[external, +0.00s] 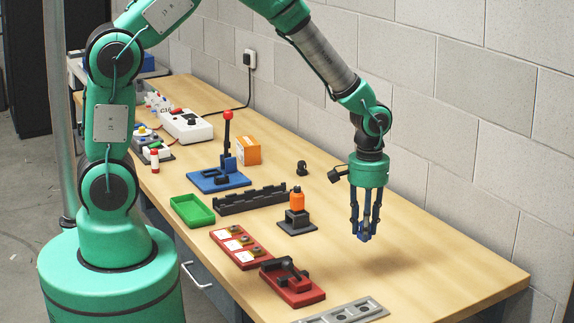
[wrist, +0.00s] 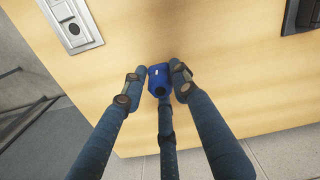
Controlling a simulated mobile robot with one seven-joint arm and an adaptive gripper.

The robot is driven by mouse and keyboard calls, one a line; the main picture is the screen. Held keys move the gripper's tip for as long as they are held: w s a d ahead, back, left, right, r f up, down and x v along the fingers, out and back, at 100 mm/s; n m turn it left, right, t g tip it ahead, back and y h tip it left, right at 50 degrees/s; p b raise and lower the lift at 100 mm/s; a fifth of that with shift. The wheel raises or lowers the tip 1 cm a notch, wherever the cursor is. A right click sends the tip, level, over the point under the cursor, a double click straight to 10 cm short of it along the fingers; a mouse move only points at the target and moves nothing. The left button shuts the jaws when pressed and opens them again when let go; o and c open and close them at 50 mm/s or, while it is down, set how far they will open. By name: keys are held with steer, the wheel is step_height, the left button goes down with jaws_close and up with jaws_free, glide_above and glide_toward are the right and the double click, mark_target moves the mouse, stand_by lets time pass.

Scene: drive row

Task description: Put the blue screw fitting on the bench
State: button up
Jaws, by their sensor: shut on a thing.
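My gripper (external: 365,236) hangs from the wrist on the right side of the bench (external: 430,258), fingers pointing down. In the wrist view the fingers (wrist: 160,84) are shut on a blue screw fitting (wrist: 157,74). The blue screw fitting (external: 364,238) also shows at the fingertips in the external view, partly hidden by them. The light wooden bench top (wrist: 225,55) lies below it. The gap between fitting and bench is hard to judge; a soft shadow lies on the wood near the gripper.
A grey plate with recesses (external: 345,312) and a red base with a black clamp (external: 292,283) lie near the front edge. An orange piece on a black stand (external: 297,208) is left of my gripper. A block wall runs behind. Bench right of the gripper is clear.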

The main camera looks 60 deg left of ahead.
stand_by(0.3)
steer(key=w+a+r+n+p, duration=0.15)
steer(key=w+a+n, duration=0.35)
steer(key=w+a, duration=0.5)
steer(key=w+a+n+p, duration=0.2)
steer(key=w+a+n, duration=0.4)
steer(key=a, duration=0.9)
steer(key=w+a+n+p, duration=0.1)
steer(key=a+n, duration=0.2)
steer(key=a, duration=1)
steer(key=w+a+f+n+p, duration=0.1)
steer(key=a+n, duration=0.3)
steer(key=a, duration=1)
steer(key=shift+w+a+p, duration=0.3)
steer(key=shift+w+p, duration=0.15)
steer(key=shift+w, duration=0.3)
steer(key=shift+f, duration=0.2)
steer(key=shift+f, duration=3.05)
steer(key=shift+f, duration=0.15)
